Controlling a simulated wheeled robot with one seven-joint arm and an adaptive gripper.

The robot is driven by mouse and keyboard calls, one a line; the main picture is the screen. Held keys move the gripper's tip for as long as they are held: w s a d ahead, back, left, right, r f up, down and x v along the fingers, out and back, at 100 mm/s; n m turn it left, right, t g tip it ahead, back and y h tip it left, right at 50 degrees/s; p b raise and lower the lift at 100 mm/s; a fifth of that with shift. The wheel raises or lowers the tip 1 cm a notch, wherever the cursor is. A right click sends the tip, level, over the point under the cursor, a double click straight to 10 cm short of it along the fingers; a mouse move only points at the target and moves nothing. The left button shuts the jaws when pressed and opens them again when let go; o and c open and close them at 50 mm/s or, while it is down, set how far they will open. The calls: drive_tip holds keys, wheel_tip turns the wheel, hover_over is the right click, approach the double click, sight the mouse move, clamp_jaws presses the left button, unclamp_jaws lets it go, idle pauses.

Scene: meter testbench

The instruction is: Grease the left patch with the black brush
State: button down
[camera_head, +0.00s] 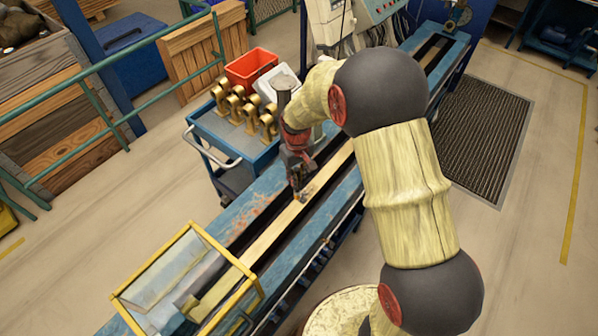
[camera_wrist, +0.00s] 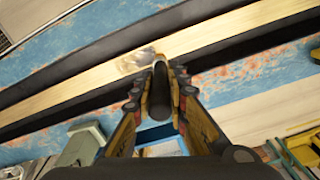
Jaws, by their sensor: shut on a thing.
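My gripper (camera_head: 299,180) is low over the pale rail strip (camera_head: 262,243) of the blue bench. In the wrist view my gripper (camera_wrist: 158,93) is shut on the black brush (camera_wrist: 160,100), whose dark handle runs between the fingers. The brush's far end is over the pale strip and seems to touch it. A brownish, shiny patch (camera_wrist: 136,61) lies on the strip, right by that end. I cannot tell whether it is the left patch. No second patch shows clearly, and the bristles are mostly hidden.
A blue cart (camera_head: 205,122) with several brass parts, a red bin (camera_head: 250,68) and a white container (camera_head: 276,84) stands beside the bench. A yellow-framed clear guard (camera_head: 187,228) covers the bench's near end. A dark floor mat (camera_head: 482,135) lies at the right.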

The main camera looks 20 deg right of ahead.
sight(298, 170)
drive_tip(key=shift+d+r+p, duration=0.1)
drive_tip(key=shift+r+p, duration=0.7)
drive_tip(key=shift+r, duration=0.85)
